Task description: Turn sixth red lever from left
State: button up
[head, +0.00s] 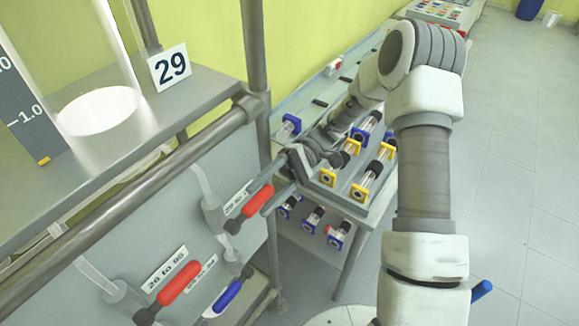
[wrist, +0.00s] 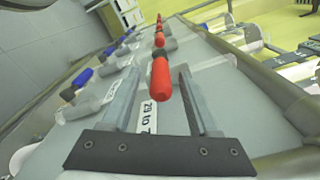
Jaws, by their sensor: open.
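A red lever (head: 258,202) with a dark tip sits on the grey panel at the right end of the part in the head view. My gripper (head: 254,196) is at this lever, its fingers apart on either side of it. In the wrist view the red lever (wrist: 161,82) lies between the two open fingers of my gripper (wrist: 158,72). I cannot tell whether either finger touches it. A second red lever (head: 179,284) sits lower left in the head view. More red levers (wrist: 160,41) run in a line behind in the wrist view. The whole row is not visible in the head view.
A blue lever (head: 229,295) is below the red ones; several blue levers (wrist: 82,78) line the left in the wrist view. A metal rail (head: 130,225) runs above the panel. A table (head: 345,207) with yellow and blue fittings stands behind. Floor at right is clear.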

jog(key=p+v, duration=0.1)
jog(key=v, duration=1.4)
jog(key=shift+w+d, duration=0.2)
jog(key=shift+r, duration=0.1)
